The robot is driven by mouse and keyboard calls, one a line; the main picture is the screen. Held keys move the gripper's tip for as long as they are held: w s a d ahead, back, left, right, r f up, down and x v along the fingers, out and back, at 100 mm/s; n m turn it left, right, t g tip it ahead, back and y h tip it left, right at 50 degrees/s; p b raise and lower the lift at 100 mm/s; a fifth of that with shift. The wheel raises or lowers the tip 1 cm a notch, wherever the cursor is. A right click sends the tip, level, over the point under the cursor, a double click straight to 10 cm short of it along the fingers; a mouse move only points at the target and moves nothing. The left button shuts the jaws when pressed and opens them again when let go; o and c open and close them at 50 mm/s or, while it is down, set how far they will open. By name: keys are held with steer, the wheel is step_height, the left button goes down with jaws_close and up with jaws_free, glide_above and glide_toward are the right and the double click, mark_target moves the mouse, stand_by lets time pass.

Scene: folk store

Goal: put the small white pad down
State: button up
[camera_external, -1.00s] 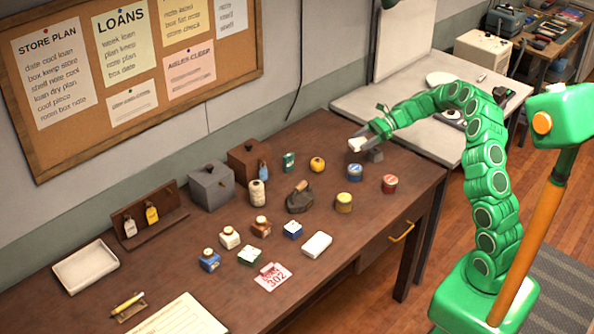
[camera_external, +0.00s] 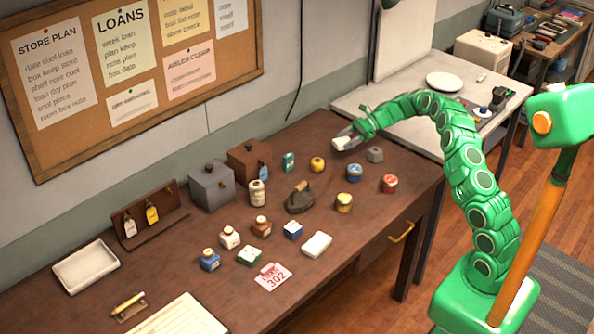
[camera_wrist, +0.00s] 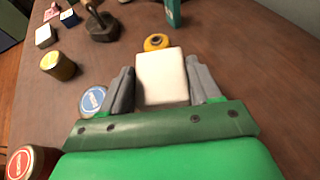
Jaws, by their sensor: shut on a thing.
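A small white pad (camera_external: 342,143) is held in my gripper (camera_external: 350,137) over the far right part of the brown table (camera_external: 190,262). In the wrist view the pad (camera_wrist: 162,80) sits between the two grey fingers of my gripper (camera_wrist: 162,72), which are shut on its sides. The pad appears to be above the table top, near the yellow round pot (camera_external: 317,164); the exact height is hard to tell. A second white block (camera_external: 316,244) lies on the table nearer the front edge.
A green box (camera_external: 289,161) and a dark iron (camera_external: 300,197) are to the left. Bare table lies between these things.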

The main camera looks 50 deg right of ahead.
mark_target(339, 156)
steer(key=shift+w+d+f, duration=0.15)
steer(key=shift+w+f, duration=0.6)
steer(key=shift+f, duration=0.25)
steer(key=shift+w+d+f, duration=0.1)
steer(key=shift+w+f, duration=0.65)
steer(key=shift+f, duration=0.2)
steer(key=shift+w+d+f, duration=0.1)
steer(key=shift+w+f, duration=0.25)
steer(key=shift+f, duration=1.5)
steer(key=shift+f, duration=0.1)
steer(key=o, duration=1)
